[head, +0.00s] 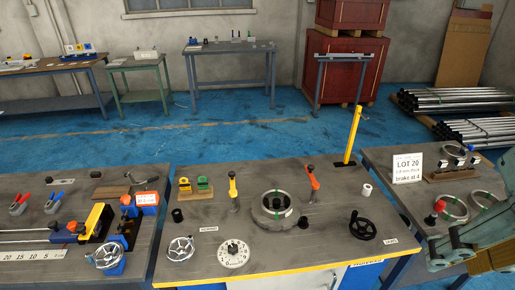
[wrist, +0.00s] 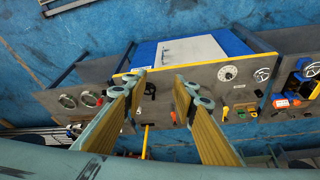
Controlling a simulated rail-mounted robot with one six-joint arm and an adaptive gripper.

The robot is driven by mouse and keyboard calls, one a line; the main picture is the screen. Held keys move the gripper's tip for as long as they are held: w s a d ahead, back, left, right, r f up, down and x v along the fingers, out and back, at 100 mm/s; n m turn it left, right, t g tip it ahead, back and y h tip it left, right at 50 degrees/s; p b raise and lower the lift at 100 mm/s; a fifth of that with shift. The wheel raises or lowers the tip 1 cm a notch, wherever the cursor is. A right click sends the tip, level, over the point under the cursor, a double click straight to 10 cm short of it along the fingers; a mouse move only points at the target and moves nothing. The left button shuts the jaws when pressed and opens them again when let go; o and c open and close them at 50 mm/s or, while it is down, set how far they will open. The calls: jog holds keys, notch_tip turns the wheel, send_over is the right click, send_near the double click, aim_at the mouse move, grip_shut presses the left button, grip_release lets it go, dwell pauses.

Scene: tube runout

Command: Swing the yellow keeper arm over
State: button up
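The yellow keeper arm (head: 353,134) appears to be the long yellow bar standing up, slightly tilted, at the back right of the middle bench. In the wrist view a yellow bar (wrist: 145,142), seemingly the same one, shows between my fingers but far beyond them. My gripper (wrist: 158,90) is open and empty, its two fingers spread apart with yellow inner pads. In the head view, part of my arm shows at the lower right edge, over the right bench and apart from the bar; the fingertips are not clear there.
The middle bench (head: 215,212) carries a ring fixture (head: 274,208), a yellow-handled lever (head: 233,190), an orange-handled lever (head: 312,183), a black handwheel (head: 362,227) and a white dial (head: 233,253). A LOT 20 sign (head: 407,168) stands on the right bench. Blue floor behind is open.

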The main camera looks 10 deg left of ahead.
jog(key=shift+o, duration=1)
jog(key=w+a+r+g, duration=0.1)
jog(key=w+a+r, duration=0.2)
jog(key=w, duration=0.6)
jog(key=w+a+r, duration=0.2)
jog(key=w+a, duration=0.1)
jog(key=w, duration=0.6)
jog(key=w+a+f+g+p, duration=0.1)
jog(key=w+a, duration=0.5)
jog(key=w, duration=0.2)
jog(key=w+a+f+p, duration=0.1)
jog(key=w+a+f, duration=0.1)
jog(key=w+a, duration=0.45)
jog(key=w+a+f+g, duration=0.1)
jog(key=w+a+f, duration=0.8)
jog(key=w+a, duration=0.5)
jog(key=w+a+f, duration=0.3)
jog(key=a+f, duration=0.5)
jog(key=w+a+f+g+p, duration=0.1)
jog(key=w+a+f, duration=0.2)
jog(key=a+f, duration=0.5)
jog(key=shift+w+a, duration=0.2)
jog(key=shift+a, duration=0.15)
